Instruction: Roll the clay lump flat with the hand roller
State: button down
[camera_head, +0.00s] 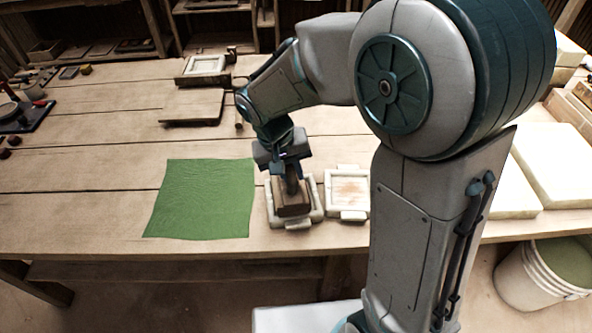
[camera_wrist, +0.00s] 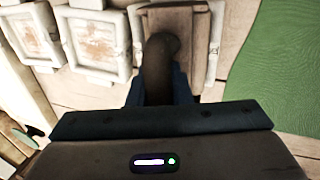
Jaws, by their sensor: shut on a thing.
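My gripper (camera_head: 291,168) is shut on the dark rounded knob (camera_wrist: 162,58) of a wooden block (camera_head: 292,207). The block sits within a pale mould frame (camera_head: 273,219), and its wooden top also shows in the wrist view (camera_wrist: 188,22). My fingers hide part of the knob. I cannot make out a clay lump in either view.
A green sheet (camera_head: 200,198) lies flat left of the mould. A second mould (camera_head: 347,192) is right of it, and a third (camera_wrist: 30,40) shows in the wrist view. A board (camera_head: 193,106) and a framed mould (camera_head: 205,66) lie behind. My arm hides the right-centre.

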jog(key=shift+s+a+f, duration=0.2)
jog(key=shift+a+f, duration=0.1)
jog(key=shift+a, duration=0.45)
jog(key=shift+w+d+r, duration=0.15)
jog(key=shift+d, duration=1.05)
jog(key=shift+w+d+r, duration=0.15)
jog(key=shift+d, duration=1.05)
jog(key=shift+a, duration=1.3)
jog(key=shift+s+a+f, duration=0.1)
jog(key=shift+a+f, duration=0.1)
jog(key=shift+a, duration=0.4)
jog(key=shift+s+a+f, duration=0.1)
jog(key=shift+a+f, duration=0.1)
jog(key=shift+a, duration=0.35)
jog(key=p+v, duration=0.1)
jog(key=v, duration=0.1)
jog(key=d+p+v, duration=0.1)
jog(key=p+v, duration=0.3)
jog(key=v, duration=0.1)
jog(key=shift+w+d+r, duration=0.1)
jog(key=shift+d+r, duration=0.15)
jog(key=shift+d, duration=0.1)
jog(key=shift+f, duration=0.1)
